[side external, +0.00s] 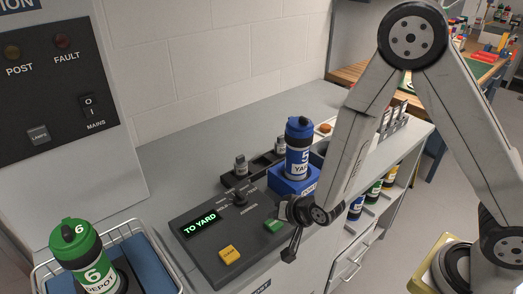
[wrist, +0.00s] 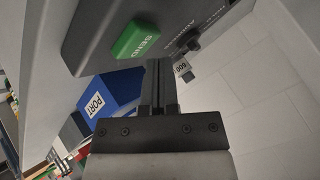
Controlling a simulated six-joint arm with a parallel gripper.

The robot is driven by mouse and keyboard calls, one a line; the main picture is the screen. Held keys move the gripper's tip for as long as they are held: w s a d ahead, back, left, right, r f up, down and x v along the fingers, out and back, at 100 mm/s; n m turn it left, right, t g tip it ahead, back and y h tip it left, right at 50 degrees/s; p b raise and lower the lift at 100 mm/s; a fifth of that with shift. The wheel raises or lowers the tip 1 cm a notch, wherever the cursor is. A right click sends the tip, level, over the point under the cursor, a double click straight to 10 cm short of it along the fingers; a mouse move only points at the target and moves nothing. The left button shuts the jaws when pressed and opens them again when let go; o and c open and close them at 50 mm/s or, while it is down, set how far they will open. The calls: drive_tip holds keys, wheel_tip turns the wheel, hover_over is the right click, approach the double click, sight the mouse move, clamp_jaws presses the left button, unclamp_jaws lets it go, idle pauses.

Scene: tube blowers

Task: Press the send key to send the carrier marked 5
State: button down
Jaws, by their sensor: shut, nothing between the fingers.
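The blue carrier marked 5 (side external: 299,152), labelled YARD, stands upright in a blue port (side external: 291,184) behind the console. The port shows in the wrist view (wrist: 108,97); the carrier cannot be made out there. The grey console (side external: 222,258) has a lit display (side external: 199,224) reading TO YARD. Its green send key (side external: 274,226) is at the right end of its top, and it is large in the wrist view (wrist: 136,40). My gripper (side external: 289,256) is shut and empty, just right of the send key at the console's front. I see no contact with the key.
A yellow key (side external: 229,254) and a dark selector knob (side external: 241,197) are also on the console. A green carrier marked 6 (side external: 78,250) stands in a wire-railed tray (side external: 128,236) at front left. A panel with a mains switch (side external: 88,105) is at left.

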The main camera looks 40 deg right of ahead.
sight(277, 225)
drive_tip(key=shift+f, duration=0.85)
idle(1.6)
drive_tip(key=shift+r, duration=0.9)
idle(0.3)
drive_tip(key=shift+r, duration=2.45)
drive_tip(key=shift+d, duration=0.1)
drive_tip(key=shift+s+d+r+n+g, duration=0.25)
drive_tip(key=shift+s+d+n+g, duration=0.05)
drive_tip(key=shift+d+n, duration=0.1)
drive_tip(key=s+d+r+n+g, duration=0.2)
drive_tip(key=s+d+n+g, duration=0.1)
drive_tip(key=s+d, duration=0.1)
drive_tip(key=s+d+r+n+g+h, duration=0.1)
drive_tip(key=s+d+r+n+g, duration=0.1)
drive_tip(key=s+d+n+g, duration=0.1)
drive_tip(key=shift+s+d+r+n, duration=0.25)
drive_tip(key=shift+s+d+n, duration=0.25)
drive_tip(key=shift+s+d, duration=0.9)
